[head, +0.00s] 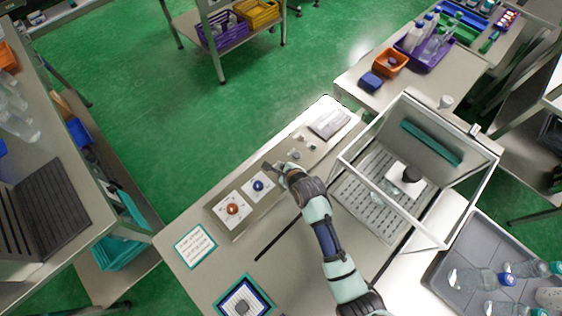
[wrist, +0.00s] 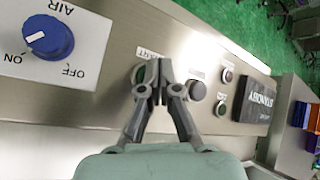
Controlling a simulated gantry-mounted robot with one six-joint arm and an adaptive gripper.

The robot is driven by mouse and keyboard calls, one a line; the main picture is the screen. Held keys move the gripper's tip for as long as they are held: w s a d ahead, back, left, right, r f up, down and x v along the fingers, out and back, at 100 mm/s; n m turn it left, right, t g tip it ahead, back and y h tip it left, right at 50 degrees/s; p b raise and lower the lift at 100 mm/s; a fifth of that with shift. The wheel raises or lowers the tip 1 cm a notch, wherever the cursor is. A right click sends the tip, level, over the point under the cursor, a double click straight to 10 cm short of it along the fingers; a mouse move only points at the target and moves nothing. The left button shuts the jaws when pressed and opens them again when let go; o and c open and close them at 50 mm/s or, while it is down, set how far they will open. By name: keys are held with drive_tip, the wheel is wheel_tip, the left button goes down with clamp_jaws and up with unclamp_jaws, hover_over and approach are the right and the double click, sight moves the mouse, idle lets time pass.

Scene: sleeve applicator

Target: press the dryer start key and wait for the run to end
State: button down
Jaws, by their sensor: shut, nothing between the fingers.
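The control panel (head: 245,225) runs along the bench's far edge. My gripper (head: 273,168) is over it, just right of the blue knob. In the wrist view my gripper (wrist: 154,70) is shut and empty, its fingertips at the start key (wrist: 141,73). The key shows as a green sliver, mostly hidden behind the fingers, below a label partly reading "ART". I cannot tell whether the fingertips touch it. The dark display (wrist: 257,102) reads STANDBY; it also shows in the head view (head: 330,122).
The blue AIR knob (wrist: 48,38) is left of my gripper, with an orange knob (head: 232,209) beyond it. A dark round button (wrist: 195,90) and smaller buttons (wrist: 227,74) lie to the right. A clear-walled enclosure (head: 400,185) stands right of my arm.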

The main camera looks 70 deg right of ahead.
drive_tip(key=shift+f, duration=0.3)
idle(0.4)
drive_tip(key=shift+r+p, duration=0.9)
drive_tip(key=shift+p, duration=0.1)
wheel_tip(320, 180, up, 5)
drive_tip(key=p, duration=0.5)
drive_tip(key=shift+r, duration=0.1)
idle(0.4)
